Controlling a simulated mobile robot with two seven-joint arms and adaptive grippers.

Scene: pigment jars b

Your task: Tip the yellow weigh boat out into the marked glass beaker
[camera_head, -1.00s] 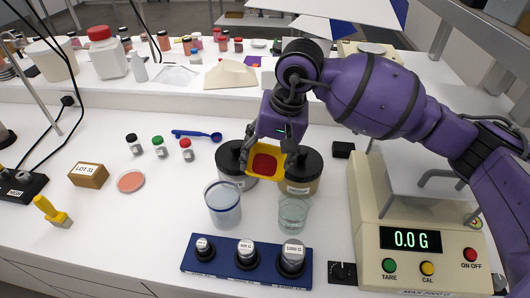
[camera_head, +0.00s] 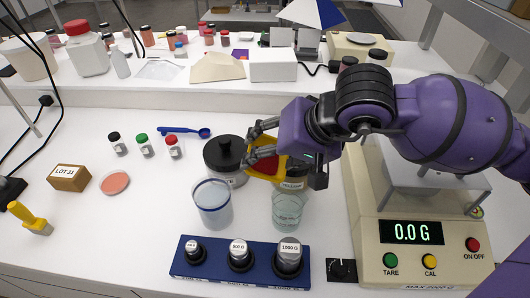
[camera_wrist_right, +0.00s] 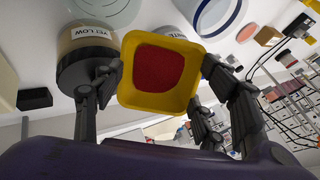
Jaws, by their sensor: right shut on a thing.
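My right gripper (camera_head: 262,145) is shut on the yellow weigh boat (camera_head: 262,170), which also shows in the wrist view (camera_wrist_right: 158,103) between the fingers, with red powder inside. The head view shows the boat tilted and partly hidden by my fingers and wrist, above and behind a greenish clear glass beaker (camera_head: 287,212). I cannot read marks on either glass. My left gripper is not in view.
Dark-lidded jars stand close behind the glasses: one at the left (camera_head: 224,155), one labelled YELLOW (camera_wrist_right: 92,35). A blue weight block (camera_head: 240,275) lies in front. The scale (camera_head: 415,262) stands at the right, reading 0.0 G.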

